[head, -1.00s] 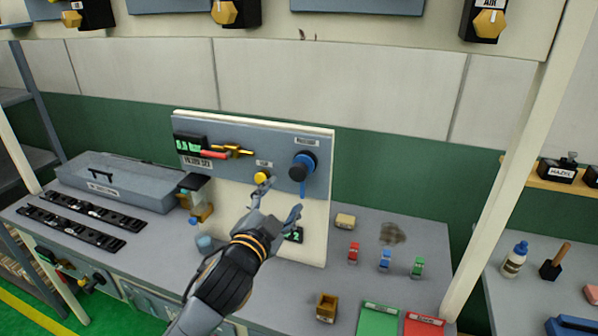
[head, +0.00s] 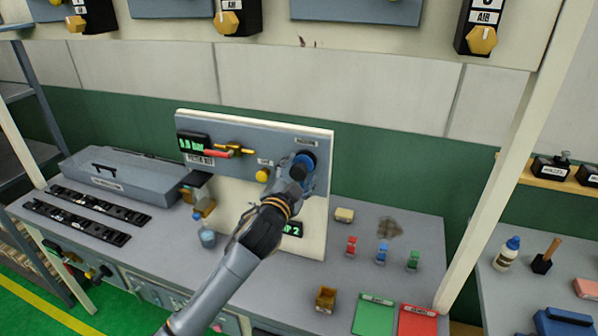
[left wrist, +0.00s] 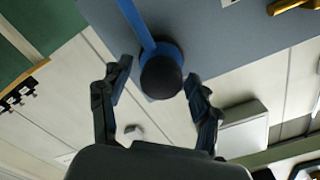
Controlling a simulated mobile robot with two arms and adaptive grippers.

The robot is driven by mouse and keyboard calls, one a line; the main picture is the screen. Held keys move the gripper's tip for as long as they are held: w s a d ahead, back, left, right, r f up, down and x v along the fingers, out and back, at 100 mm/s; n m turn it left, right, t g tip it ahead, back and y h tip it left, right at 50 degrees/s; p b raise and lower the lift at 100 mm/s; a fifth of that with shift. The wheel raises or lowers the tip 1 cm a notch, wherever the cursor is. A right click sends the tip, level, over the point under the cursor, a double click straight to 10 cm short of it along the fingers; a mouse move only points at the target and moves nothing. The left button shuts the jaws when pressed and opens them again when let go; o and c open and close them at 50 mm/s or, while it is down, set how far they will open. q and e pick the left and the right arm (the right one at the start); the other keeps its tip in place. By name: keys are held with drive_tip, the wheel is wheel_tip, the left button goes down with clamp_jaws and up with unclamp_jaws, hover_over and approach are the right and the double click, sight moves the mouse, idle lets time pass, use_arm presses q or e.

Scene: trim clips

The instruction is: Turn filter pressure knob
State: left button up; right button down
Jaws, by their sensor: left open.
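The pressure knob (head: 308,158), with a dark cap on a blue collar, sits at the upper right of the grey-blue filter panel (head: 225,150). My left gripper (head: 297,176) is in front of it in the head view and hides part of it. In the left wrist view the black knob (left wrist: 161,77) lies between and just beyond the two spread fingers (left wrist: 158,88) of my open left gripper. A gap shows between each finger and the knob. A green display (head: 193,143) at the panel's upper left reads bar; its digits are unclear. My right gripper is not seen.
A yellow button (head: 263,175) and a valve with a red handle (head: 218,153) are left of the knob. A grey case (head: 125,183) stands at the left. Small red, blue and green clips (head: 382,252) stand on the bench at right.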

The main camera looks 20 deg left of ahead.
use_arm(q)
drive_tip(key=c, duration=1)
drive_tip(key=shift+f, duration=0.1)
drive_tip(key=shift+c, duration=0.9)
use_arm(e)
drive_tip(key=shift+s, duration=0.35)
use_arm(q)
drive_tip(key=shift+n, duration=0.3)
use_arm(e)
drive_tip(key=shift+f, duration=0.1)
use_arm(q)
drive_tip(key=shift+n, duration=1)
drive_tip(key=n, duration=0.2)
drive_tip(key=shift+a+n, duration=0.1)
drive_tip(key=shift+n, duration=0.2)
drive_tip(key=n, duration=0.4)
drive_tip(key=shift+a+n, duration=0.1)
drive_tip(key=shift+n, duration=1.6)
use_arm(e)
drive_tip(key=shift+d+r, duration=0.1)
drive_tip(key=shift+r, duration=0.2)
